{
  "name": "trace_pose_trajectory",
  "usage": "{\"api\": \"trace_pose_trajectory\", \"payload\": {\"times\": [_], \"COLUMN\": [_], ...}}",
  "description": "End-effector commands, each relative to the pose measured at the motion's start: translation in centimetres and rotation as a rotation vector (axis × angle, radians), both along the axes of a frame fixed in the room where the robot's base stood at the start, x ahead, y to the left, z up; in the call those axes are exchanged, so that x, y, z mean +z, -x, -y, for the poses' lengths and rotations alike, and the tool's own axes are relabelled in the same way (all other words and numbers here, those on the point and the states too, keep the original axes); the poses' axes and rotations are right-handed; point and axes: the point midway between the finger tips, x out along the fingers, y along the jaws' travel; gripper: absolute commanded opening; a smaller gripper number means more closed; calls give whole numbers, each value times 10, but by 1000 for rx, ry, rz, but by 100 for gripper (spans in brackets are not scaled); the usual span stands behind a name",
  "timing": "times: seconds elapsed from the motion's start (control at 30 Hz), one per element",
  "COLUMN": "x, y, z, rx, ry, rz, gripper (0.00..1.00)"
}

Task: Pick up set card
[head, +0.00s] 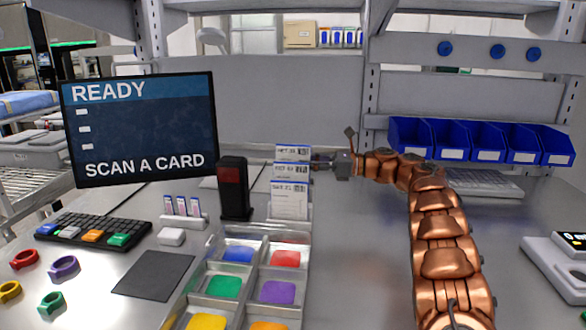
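Several white set cards with blue top bands and printed codes stand in a stepped stack at the centre of the bench: a back card (292,152), a middle card (285,171) and a front card (289,200). Their set numbers are too small to read surely. My gripper (317,161) is just right of the back and middle cards, pointing left, with its tip close to their right edges. I cannot tell whether it touches a card or has one between its fingers; the fingertips are small and partly unclear.
A black scanner post (234,188) stands left of the cards. A monitor (140,128) reads "READY, SCAN A CARD". A sorting tray (262,262) with coloured compartments lies in front. Blue bins (480,140) hang at the right. Bare bench lies right of the tray.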

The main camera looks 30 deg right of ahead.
Motion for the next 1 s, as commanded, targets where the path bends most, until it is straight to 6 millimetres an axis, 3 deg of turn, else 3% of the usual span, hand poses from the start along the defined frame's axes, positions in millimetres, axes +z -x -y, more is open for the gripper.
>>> {"api": "trace_pose_trajectory", "payload": {"times": [0.3, 0.57, 0.9, 1.0], "x": [0, -2, -2, -2], "y": [-27, -30, -29, -29], "z": [-29, -31, -31, -32], "rx": [0, -1, -1, -1], "ry": [1, 1, 1, 1], "rz": [1, 1, 1, 1], "gripper": [36, 36, 1, 0]}}
